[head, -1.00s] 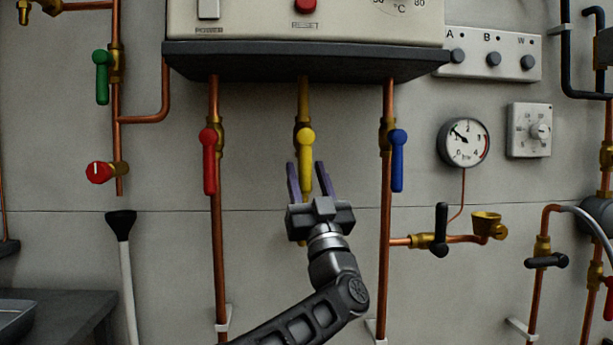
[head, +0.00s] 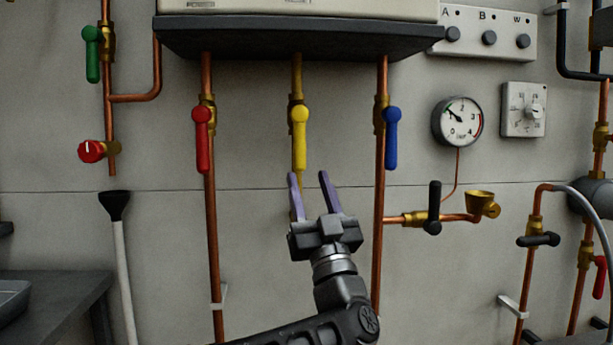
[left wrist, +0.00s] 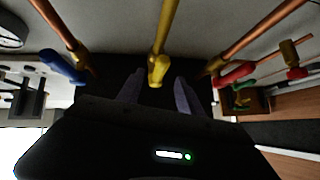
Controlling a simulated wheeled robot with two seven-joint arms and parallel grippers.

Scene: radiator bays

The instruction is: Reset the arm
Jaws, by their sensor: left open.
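My left gripper (head: 310,192) is open and empty, its two purple fingers pointing up. In the head view it sits just below the yellow lever (head: 300,138), which hangs straight down on the middle pipe under the boiler. In the left wrist view the yellow lever (left wrist: 158,70) shows between and beyond the finger tips, apart from them as far as I can tell. My right gripper is not in view.
A red lever (head: 202,140) hangs left of the yellow one and a blue lever (head: 393,138) right of it. The boiler's dark underside (head: 295,38) is above. A pressure gauge (head: 458,121) and black-handled valve (head: 434,207) are to the right. Wall below is mostly clear.

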